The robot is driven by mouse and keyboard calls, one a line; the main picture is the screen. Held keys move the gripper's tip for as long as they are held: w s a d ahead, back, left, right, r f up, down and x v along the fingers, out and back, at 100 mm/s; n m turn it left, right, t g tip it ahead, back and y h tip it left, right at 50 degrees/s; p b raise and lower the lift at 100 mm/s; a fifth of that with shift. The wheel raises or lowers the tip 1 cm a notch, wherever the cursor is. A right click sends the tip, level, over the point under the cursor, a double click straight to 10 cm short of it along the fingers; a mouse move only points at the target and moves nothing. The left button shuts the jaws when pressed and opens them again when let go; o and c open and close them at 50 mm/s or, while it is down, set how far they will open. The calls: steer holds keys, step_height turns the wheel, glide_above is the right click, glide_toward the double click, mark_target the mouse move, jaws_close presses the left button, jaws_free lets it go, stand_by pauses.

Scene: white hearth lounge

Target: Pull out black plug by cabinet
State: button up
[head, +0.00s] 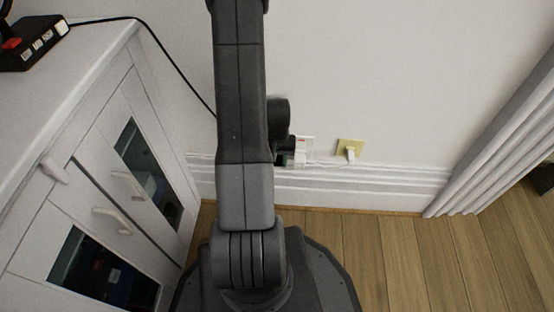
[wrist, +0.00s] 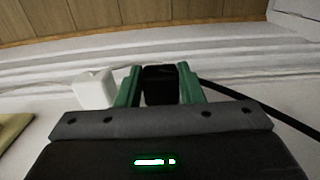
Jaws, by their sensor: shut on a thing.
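In the wrist view the black plug (wrist: 160,84) sits between the green fingers of my gripper (wrist: 159,86). The gripper is shut on the plug's sides. A black cable (wrist: 255,108) runs off to the right from beside the gripper. In the head view my gripper (head: 284,159) is low at the wall, mostly hidden behind my arm, just left of a white outlet (head: 305,146). The plug is hidden there, and I cannot tell whether its pins are in the outlet. The white cabinet (head: 120,150) stands at the left.
A black power strip (head: 34,45) with a red switch lies on the cabinet; its black cable (head: 170,60) drops behind my arm. A yellowish wall plate (head: 351,145) with a white plug (head: 350,155) is to the right. A grey curtain (head: 500,130) hangs far right. Wooden floor (head: 400,260) is clear at right.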

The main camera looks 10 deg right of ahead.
steer(key=shift+s, duration=0.25)
steer(key=shift+s+a+b, duration=0.2)
steer(key=shift+s, duration=0.45)
steer(key=shift+s+a+b, duration=0.2)
steer(key=shift+s+a, duration=0.05)
steer(key=shift+s, duration=0.45)
steer(key=shift+s+a+b, duration=0.2)
steer(key=shift+s, duration=0.45)
